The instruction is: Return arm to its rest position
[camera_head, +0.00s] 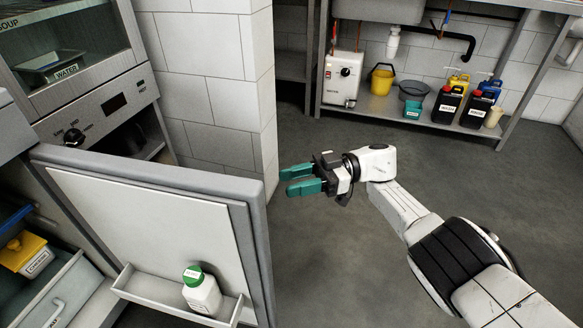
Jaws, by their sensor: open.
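My gripper (296,180), with two green fingers, is at the middle of the head view. The fingers point left and stand apart, with nothing between them. My white and black arm (398,203) reaches in from the lower right over open floor. The gripper is just right of a white tiled pillar and the top corner of an open door (150,220). I cannot tell the exact gap to either one.
A white bottle with a green cap (202,294) stands in the door's shelf (150,290). Drawers sit at lower left, below an oven-like unit (90,118). A steel shelf (370,108) at the back holds a yellow bucket (382,80) and several canisters. The grey floor (340,265) is clear.

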